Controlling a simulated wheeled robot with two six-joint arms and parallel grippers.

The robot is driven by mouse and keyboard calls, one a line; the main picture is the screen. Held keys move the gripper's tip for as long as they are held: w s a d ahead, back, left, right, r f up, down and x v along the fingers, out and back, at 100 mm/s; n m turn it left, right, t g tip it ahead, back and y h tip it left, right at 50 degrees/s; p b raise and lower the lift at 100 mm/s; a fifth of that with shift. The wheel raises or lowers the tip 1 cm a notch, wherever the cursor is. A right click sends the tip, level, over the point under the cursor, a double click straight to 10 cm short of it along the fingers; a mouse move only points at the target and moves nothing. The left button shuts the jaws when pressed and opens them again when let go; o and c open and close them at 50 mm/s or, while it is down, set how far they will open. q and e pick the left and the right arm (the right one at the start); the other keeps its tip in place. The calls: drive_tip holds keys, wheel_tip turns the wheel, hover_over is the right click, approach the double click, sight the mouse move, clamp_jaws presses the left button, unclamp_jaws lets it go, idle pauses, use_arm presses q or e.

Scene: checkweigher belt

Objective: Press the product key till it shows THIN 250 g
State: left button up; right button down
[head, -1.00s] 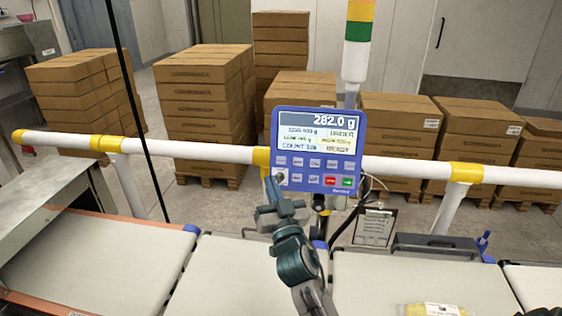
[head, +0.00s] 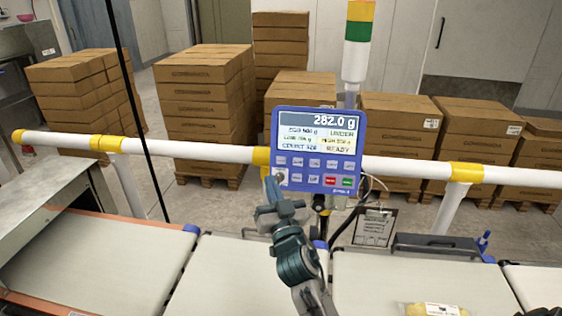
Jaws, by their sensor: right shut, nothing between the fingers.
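The blue checkweigher panel (head: 316,150) stands above the belt on a post. Its screen (head: 319,133) shows 282.0 g on top, with small lines below that are partly blurred; UNDER and READY can be read on the right. Two rows of keys lie under the screen, with a red key (head: 330,180) and a green key (head: 347,182) at the lower right. My right gripper (head: 274,187) is shut and empty, its tip at the panel's lower left corner, by the lower left key. I cannot tell whether it touches the key. My left gripper is out of view.
A white rail with yellow joints (head: 467,172) runs behind the panel. Pale belts (head: 110,255) lie in front, with a yellow pack (head: 432,309) at the lower right. A clipboard (head: 374,227) hangs right of the post. Stacked cartons (head: 203,105) stand behind.

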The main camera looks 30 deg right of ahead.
sight(281, 160)
drive_tip(key=w+d+n, duration=0.1)
drive_tip(key=n, duration=0.5)
drive_tip(key=w+d+n+g+p, duration=0.1)
drive_tip(key=n, duration=0.5)
drive_tip(key=w+d+n+g+h, duration=0.1)
drive_tip(key=w+n, duration=0.1)
drive_tip(key=n, duration=0.3)
drive_tip(key=shift+f+n+p, duration=0.3)
drive_tip(key=shift+f+n, duration=0.1)
drive_tip(key=shift+w+f, duration=0.1)
drive_tip(key=shift+w+d+f+b, duration=0.4)
drive_tip(key=shift+w+d+b, duration=0.4)
drive_tip(key=shift+w, duration=0.3)
drive_tip(key=shift+w+d+f+b, duration=0.35)
drive_tip(key=shift+w+d+b, duration=0.3)
drive_tip(key=shift+w+d, duration=0.35)
drive_tip(key=shift+w+d+f+b, duration=0.4)
drive_tip(key=shift+w+d+b, duration=0.35)
drive_tip(key=shift+w, duration=0.45)
